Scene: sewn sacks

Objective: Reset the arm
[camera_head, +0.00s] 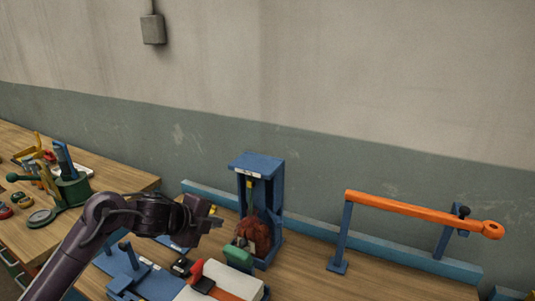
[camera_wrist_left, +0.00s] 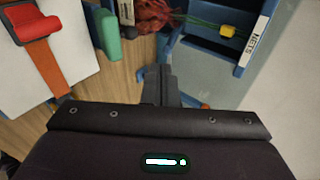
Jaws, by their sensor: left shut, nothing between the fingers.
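My left gripper (camera_head: 214,217) is shut and empty in the head view, held above the workbench just left of a blue stand. In the left wrist view its closed fingers (camera_wrist_left: 158,85) point toward the blue stand, with nothing between them. The blue stand (camera_head: 257,164) is an upright frame with a labelled top; a reddish-brown netted bundle (camera_head: 254,232) sits in it. The stand also shows in the wrist view as a blue box (camera_wrist_left: 205,50) with a "NETS" label. My right gripper is not in view.
A green block (camera_head: 238,256) and a white board with an orange strap and red clip (camera_head: 196,272) lie near the stand. An orange bar (camera_head: 415,212) on blue posts stands right. A second bench (camera_head: 100,180) with a green press is at left.

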